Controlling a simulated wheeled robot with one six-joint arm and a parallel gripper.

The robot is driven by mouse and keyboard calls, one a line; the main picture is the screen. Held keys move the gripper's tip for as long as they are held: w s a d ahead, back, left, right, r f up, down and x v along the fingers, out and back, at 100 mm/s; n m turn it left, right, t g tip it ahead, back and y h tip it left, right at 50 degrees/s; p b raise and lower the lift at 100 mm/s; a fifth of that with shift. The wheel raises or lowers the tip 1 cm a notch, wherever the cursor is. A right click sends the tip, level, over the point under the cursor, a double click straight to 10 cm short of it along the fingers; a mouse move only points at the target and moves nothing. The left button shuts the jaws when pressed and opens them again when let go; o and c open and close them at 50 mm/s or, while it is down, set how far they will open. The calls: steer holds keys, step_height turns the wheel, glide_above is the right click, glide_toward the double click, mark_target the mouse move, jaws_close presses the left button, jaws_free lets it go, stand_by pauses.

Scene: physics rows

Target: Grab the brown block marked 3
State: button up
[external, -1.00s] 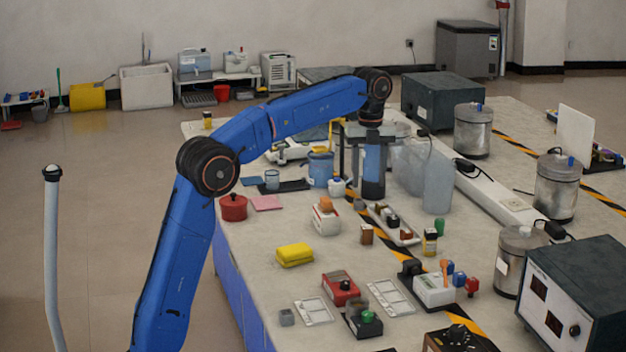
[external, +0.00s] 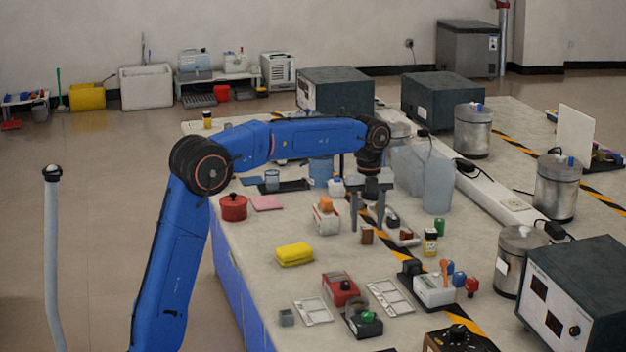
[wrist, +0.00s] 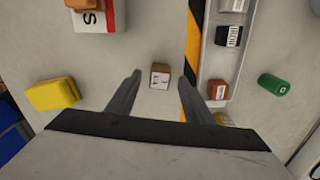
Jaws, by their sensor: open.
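A small brown block (external: 367,236) stands on the table, just left of the black-and-yellow striped tape. In the wrist view the brown block (wrist: 160,77) shows a white label on its side, and the mark is too small to read. My gripper (external: 367,225) is open and points down above this block. In the wrist view my gripper (wrist: 163,72) has its two fingers apart, with the block in the gap between their tips as seen from above. Nothing is held. I cannot tell exactly how high the tips are above the block.
A tray (wrist: 212,62) with several small blocks lies just right of the tape. A yellow sponge-like block (external: 295,254) lies to the front left. A white box with an orange block on top (external: 326,215) stands close on the left. A green cylinder (wrist: 273,84) lies right.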

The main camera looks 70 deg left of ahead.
mark_target(367, 235)
steer(key=shift+f, duration=1.25)
steer(key=c, duration=1.1)
steer(key=shift+c, duration=0.2)
